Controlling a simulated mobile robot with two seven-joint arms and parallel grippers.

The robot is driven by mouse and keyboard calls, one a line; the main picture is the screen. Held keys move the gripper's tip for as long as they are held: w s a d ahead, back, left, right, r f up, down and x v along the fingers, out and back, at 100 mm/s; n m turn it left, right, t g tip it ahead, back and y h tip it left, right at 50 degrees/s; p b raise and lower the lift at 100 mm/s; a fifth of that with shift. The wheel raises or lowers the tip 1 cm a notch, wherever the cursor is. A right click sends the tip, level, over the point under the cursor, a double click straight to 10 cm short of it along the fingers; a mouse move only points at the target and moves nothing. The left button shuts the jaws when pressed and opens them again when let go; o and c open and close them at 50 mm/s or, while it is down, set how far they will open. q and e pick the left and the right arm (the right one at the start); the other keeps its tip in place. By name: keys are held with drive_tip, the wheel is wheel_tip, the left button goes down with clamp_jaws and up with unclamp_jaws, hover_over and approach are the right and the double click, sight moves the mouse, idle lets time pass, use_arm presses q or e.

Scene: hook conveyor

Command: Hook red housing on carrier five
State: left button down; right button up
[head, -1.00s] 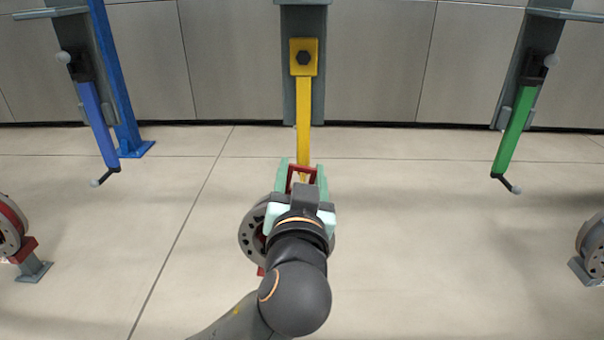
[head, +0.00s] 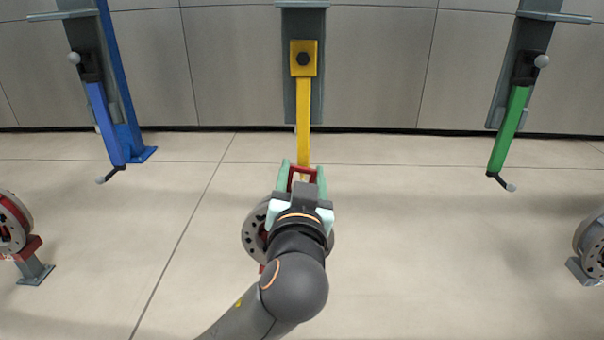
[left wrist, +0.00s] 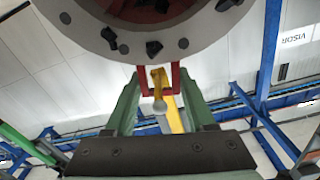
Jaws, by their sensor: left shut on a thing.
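The red housing (head: 251,236) has a round grey flange with dark bolts and a red handle bar. My left gripper (head: 304,176) is shut on the handle, its green fingers on either side. The housing is partly hidden behind my wrist. In the left wrist view, the flange (left wrist: 88,33) fills the top and the red handle sits between the fingers. A yellow carrier arm (head: 303,118) hangs straight ahead; its lower end is hidden behind the handle in the head view. In the left wrist view its pale ball tip (left wrist: 159,106) shows between the fingers. I see no carrier number. My right gripper is out of view.
A blue carrier arm (head: 105,124) hangs at left and a green one (head: 509,128) at right, each with a bent hook end. Other housings on stands are at the left edge (head: 14,222) and right edge (head: 592,240). A blue post (head: 128,136) stands behind. The floor between is clear.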

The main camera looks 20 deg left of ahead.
use_arm(q)
drive_tip(key=shift+r, duration=0.3)
